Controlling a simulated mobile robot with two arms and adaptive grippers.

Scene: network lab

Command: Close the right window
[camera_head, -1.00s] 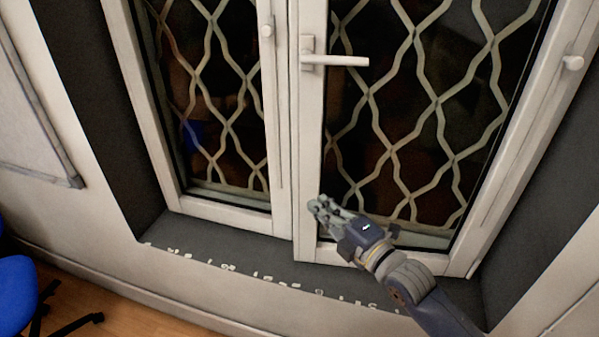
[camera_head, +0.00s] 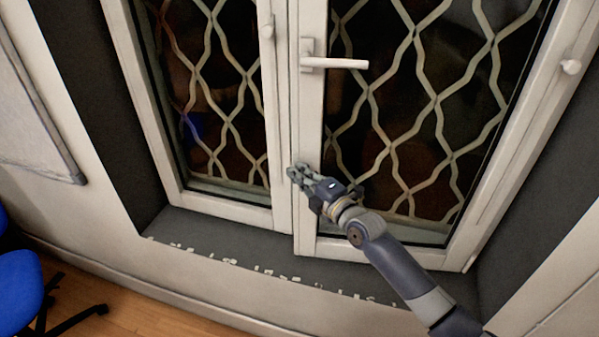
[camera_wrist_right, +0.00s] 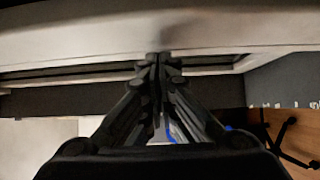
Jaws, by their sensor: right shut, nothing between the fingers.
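The right window (camera_head: 308,120) is a white-framed glass sash with a lever handle (camera_head: 335,63) pointing right. It stands nearly in line with the left window (camera_head: 275,150); whether a small gap remains between them I cannot tell. My right gripper (camera_head: 297,172) is shut and empty, at the lower part of the right window's left stile, below the handle. It looks against or very close to the stile; contact is not clear. In the right wrist view, the shut fingers (camera_wrist_right: 158,62) point at a pale frame (camera_wrist_right: 160,35). My left gripper is not in view.
A dark sill (camera_head: 215,232) with small white flecks runs below the windows. A pale wavy grille (camera_head: 436,100) shows behind the glass. A blue chair (camera_head: 18,285) stands at lower left, and a white board (camera_head: 30,130) hangs on the left wall.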

